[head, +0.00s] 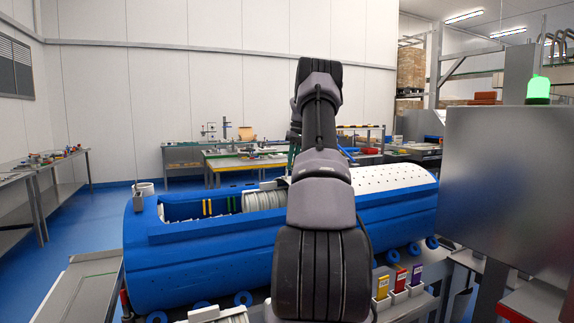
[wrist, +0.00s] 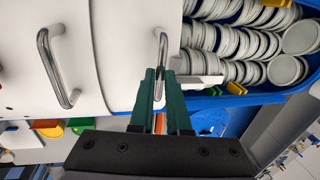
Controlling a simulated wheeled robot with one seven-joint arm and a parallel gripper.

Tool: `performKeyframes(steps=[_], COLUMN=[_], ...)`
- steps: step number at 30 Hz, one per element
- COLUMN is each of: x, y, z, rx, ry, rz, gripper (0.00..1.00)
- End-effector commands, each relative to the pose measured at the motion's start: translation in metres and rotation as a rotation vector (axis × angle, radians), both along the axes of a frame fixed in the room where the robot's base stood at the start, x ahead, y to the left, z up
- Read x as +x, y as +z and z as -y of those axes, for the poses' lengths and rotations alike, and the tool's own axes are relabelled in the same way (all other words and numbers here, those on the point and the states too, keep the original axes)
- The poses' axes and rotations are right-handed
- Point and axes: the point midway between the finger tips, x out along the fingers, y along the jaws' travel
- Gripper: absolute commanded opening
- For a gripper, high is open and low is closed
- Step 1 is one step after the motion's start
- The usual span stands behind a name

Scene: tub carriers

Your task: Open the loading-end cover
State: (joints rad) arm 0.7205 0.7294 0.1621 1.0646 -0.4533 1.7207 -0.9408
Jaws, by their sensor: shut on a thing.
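The blue tub carrier (head: 205,262) lies across the head view, its left part open. A white perforated cover (head: 395,178) lies over its right part. In the wrist view, a white curved cover (wrist: 125,45) borders the open bay. My gripper (wrist: 160,78) has its green fingers shut on the metal bar handle (wrist: 163,42) near this cover's edge. A second bar handle (wrist: 45,55) sits on white surface further left, past a curved seam. I cannot tell which end the gripped cover belongs to.
Rows of stacked round white tubs (wrist: 225,40) fill the open bay. A grey metal cabinet (head: 510,185) stands close at right. Small coloured boxes (head: 400,278) stand in front of the carrier. A workbench (head: 245,163) stands behind. Blue floor is clear at left.

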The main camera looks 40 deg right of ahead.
Motion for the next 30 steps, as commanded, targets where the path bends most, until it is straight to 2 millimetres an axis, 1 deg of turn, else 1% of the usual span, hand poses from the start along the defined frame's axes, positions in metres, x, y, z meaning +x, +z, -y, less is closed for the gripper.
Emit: performKeyframes(steps=[8,9,11,20,23,26,30], x=[0.000,0.000,0.000,0.000,0.000,0.000,0.000], y=[0.001,0.001,0.001,0.001,0.005,0.018,0.046], z=[0.001,0.001,0.001,0.000,0.001,0.004,0.010], rx=[-0.004,-0.004,-0.003,-0.001,-0.001,-0.003,-0.004], ry=[0.000,0.000,0.000,0.001,0.001,0.000,0.000], rz=[0.003,0.003,0.003,0.001,0.002,0.003,0.004], gripper=[0.00,0.22,0.45,0.45,0.45,0.45,0.45])
